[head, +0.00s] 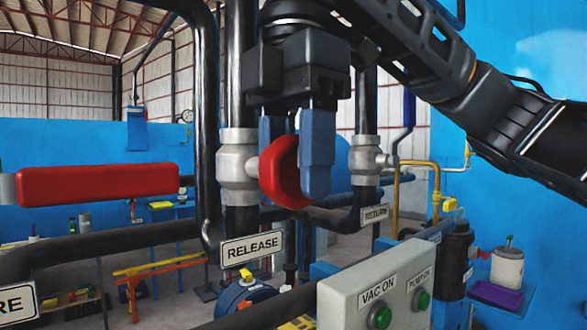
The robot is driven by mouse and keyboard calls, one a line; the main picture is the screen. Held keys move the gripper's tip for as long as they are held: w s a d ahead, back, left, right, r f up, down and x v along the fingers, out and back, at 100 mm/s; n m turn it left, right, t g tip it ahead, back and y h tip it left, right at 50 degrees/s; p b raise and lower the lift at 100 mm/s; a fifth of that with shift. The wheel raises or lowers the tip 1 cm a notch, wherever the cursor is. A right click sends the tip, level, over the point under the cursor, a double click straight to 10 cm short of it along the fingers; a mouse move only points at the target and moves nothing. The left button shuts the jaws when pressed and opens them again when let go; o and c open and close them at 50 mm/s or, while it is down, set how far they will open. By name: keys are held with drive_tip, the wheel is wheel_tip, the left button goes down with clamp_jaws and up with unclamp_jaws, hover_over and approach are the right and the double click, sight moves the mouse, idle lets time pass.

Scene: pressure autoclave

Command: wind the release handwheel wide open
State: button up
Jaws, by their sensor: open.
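The red release handwheel (281,172) is mounted on the right side of a grey valve body (237,160) on a dark vertical pipe, seen nearly edge-on in the head view. A RELEASE sign (252,247) hangs just below it. My gripper (293,190) points down at the wheel from above with open jaws. One blue finger stands in front of the wheel's right side. The other is partly hidden behind the wheel's left part. I cannot tell whether either finger touches the wheel.
A long red lever handle (98,185) juts across the left. The RETURN valve (366,160) stands close on the right. A grey control box (375,285) with green buttons is below right. Dark pipes surround the wheel.

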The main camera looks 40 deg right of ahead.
drive_tip(key=shift+f, duration=0.45)
clamp_jaws()
idle(0.3)
drive_tip(key=shift+h, duration=2.3)
